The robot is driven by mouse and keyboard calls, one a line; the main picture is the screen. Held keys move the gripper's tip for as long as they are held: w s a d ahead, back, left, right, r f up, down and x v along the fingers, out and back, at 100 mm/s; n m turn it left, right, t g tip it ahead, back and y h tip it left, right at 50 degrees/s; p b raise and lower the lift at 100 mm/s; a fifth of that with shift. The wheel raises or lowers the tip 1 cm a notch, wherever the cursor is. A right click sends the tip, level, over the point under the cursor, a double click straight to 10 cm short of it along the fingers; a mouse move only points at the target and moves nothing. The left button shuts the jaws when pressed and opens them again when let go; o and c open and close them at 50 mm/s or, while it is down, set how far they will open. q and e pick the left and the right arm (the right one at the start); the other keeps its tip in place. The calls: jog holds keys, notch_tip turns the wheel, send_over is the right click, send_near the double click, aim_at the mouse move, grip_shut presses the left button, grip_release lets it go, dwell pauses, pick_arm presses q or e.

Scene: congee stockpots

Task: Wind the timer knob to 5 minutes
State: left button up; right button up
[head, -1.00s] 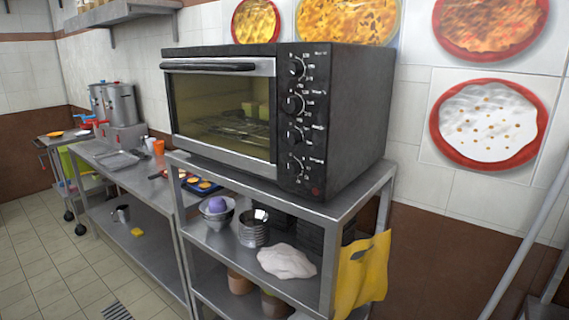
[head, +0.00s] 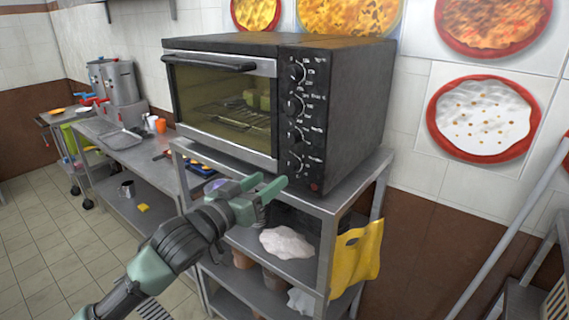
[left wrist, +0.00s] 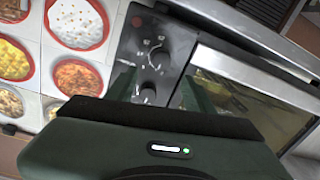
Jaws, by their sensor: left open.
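The black toaster oven (head: 345,115) stands on a steel rack, with a column of several knobs on its right-hand panel. The lowest knob (head: 296,164) has a dial scale beside it; I cannot read which knob is the timer. My left gripper (head: 268,187) is open and empty, in front of the rack and just below the lowest knob in the picture. In the left wrist view the panel appears rotated, and the open left gripper (left wrist: 158,88) has its fingers either side of a knob (left wrist: 148,93), without visible contact. Another knob (left wrist: 158,57) shows beyond it. My right gripper is out of view.
The rack's top shelf edge (head: 325,202) runs just under the oven. A white cloth-like lump (head: 287,242) lies on the shelf below, and a yellow bag (head: 357,262) hangs on the rack's side. Steel counters (head: 125,142) stand to the left.

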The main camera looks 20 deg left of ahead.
aim_at(289, 166)
pick_arm(q)
jog(key=p+x, duration=0.2)
jog(key=x, duration=0.4)
jog(key=shift+w+r, duration=0.1)
jog(key=shift+w, duration=0.15)
jog(key=shift+w+d, duration=0.2)
jog(key=shift+w, duration=0.35)
grip_shut()
